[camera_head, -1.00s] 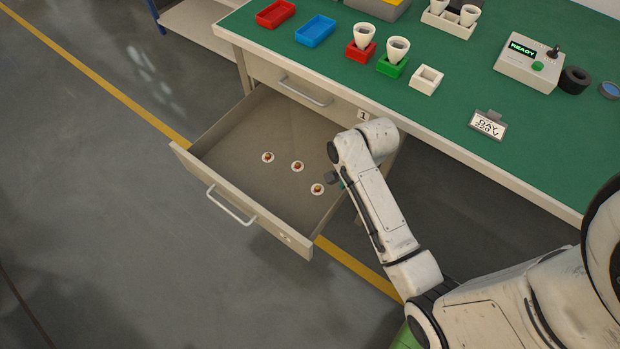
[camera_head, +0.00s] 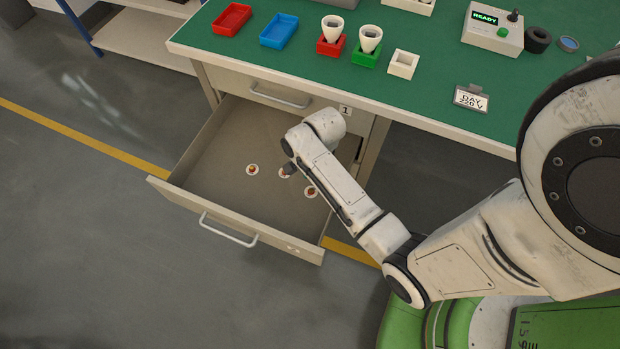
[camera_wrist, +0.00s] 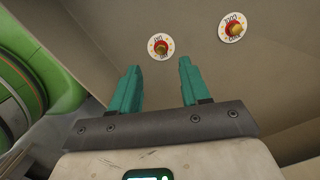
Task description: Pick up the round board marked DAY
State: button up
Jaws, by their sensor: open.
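Three small round white boards with a reddish-gold centre lie in the open drawer: a left one (camera_head: 252,170), a middle one (camera_head: 283,176) partly hidden by my gripper, and a right one (camera_head: 311,192). My gripper (camera_head: 288,168) is at the middle board. In the wrist view, my green fingers (camera_wrist: 159,68) are apart and empty. One round board (camera_wrist: 161,47) lies just beyond the fingertips, between their lines. Another round board (camera_wrist: 232,27) lies farther right. The lettering on both is too small to read surely, so I cannot tell which says DAY.
The drawer (camera_head: 222,203) is pulled out under the green-topped bench (camera_head: 420,82). A card reading DAY 220 V (camera_head: 471,99) stands on the bench, with red (camera_head: 232,19) and blue (camera_head: 280,31) trays and bulbs in red and green holders. The drawer walls surround my gripper.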

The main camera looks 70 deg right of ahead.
aim_at(312, 190)
jog(key=shift+w+a+f+b, duration=0.15)
jog(key=shift+f+b, duration=0.1)
jog(key=shift+f, duration=0.65)
jog(key=shift+a+f+b, duration=0.15)
jog(key=shift+f+b, duration=0.1)
jog(key=shift+f, duration=0.6)
jog(key=shift+w+a+f+b, duration=0.15)
jog(key=shift+f+b, duration=0.1)
jog(key=shift+f, duration=0.65)
jog(key=shift+c, duration=0.2)
jog(key=shift+s, duration=0.1)
grip_shut()
